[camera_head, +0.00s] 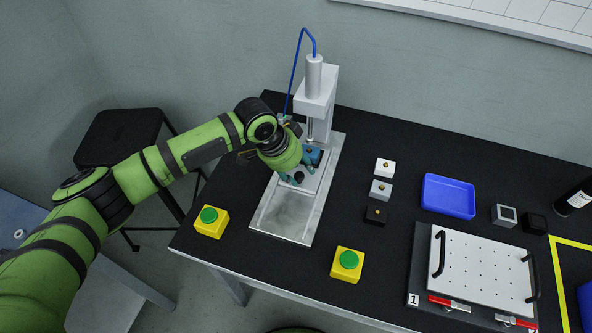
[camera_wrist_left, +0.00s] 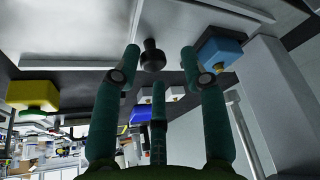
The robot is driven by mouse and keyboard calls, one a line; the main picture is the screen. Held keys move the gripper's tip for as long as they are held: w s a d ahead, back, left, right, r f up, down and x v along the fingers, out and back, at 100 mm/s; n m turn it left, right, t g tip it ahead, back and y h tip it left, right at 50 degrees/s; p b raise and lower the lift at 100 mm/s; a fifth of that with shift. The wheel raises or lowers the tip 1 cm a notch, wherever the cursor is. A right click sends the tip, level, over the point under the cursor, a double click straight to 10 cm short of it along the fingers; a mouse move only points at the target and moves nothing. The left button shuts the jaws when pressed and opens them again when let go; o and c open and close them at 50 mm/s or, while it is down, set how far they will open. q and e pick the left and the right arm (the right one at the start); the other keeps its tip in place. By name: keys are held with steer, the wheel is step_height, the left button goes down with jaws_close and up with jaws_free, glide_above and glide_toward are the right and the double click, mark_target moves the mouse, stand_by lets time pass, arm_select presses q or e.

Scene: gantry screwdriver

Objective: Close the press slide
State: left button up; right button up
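The press (camera_head: 314,80) stands at the back of the black table, with a grey base plate (camera_head: 285,222) in front. Its slide (camera_head: 313,184) is a light plate on that base, carrying a blue block (camera_head: 313,154), partly hidden by my gripper. The blue block also shows in the left wrist view (camera_wrist_left: 218,50). A black knob (camera_wrist_left: 153,56) shows between the fingertips of my left gripper (camera_wrist_left: 160,62), with visible gaps at both sides. The left gripper (camera_head: 293,178) is open over the slide. My right gripper is not in view.
Yellow boxes with green buttons stand left (camera_head: 210,222) and right (camera_head: 347,264) of the base plate. Small blocks (camera_head: 381,188), a blue tray (camera_head: 448,196) and a perforated white plate with handles (camera_head: 482,267) lie right. A black stool (camera_head: 120,137) stands left of the table.

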arm_select(q)
steer(key=shift+f, duration=0.15)
steer(key=shift+s+a+r, duration=0.1)
steer(key=shift+a+r, duration=0.1)
steer(key=shift+r, duration=0.3)
steer(key=v, duration=1.1)
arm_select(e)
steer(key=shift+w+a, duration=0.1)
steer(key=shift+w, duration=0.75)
